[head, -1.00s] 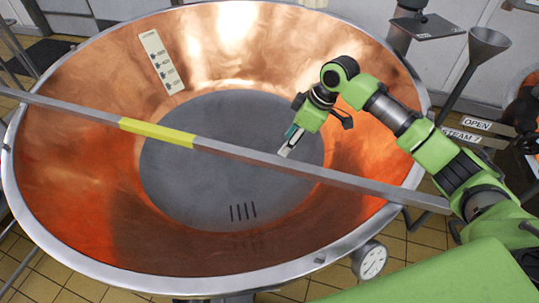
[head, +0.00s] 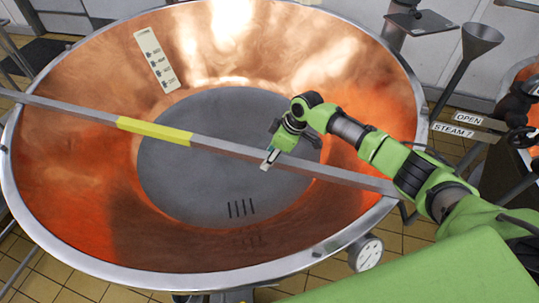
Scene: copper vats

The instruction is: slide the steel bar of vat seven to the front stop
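The steel bar (head: 225,149) lies across the open top of the copper vat (head: 85,215), sloping from upper left to lower right, with a yellow section (head: 155,131) left of its middle. My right arm reaches in from the right. My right gripper (head: 266,161) points down at the bar, right of the yellow section, and its fingertips overlap the bar in the picture. I cannot tell whether they touch it or how far apart they are. The bar's right end is hidden by or beside my arm. My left gripper is out of view. No front stop can be made out.
A strip label (head: 155,60) is on the vat's inner back wall. A round gauge (head: 366,253) sits outside the front right rim. A steel funnel (head: 480,42) and signs reading OPEN (head: 467,118) and STEAM stand to the right.

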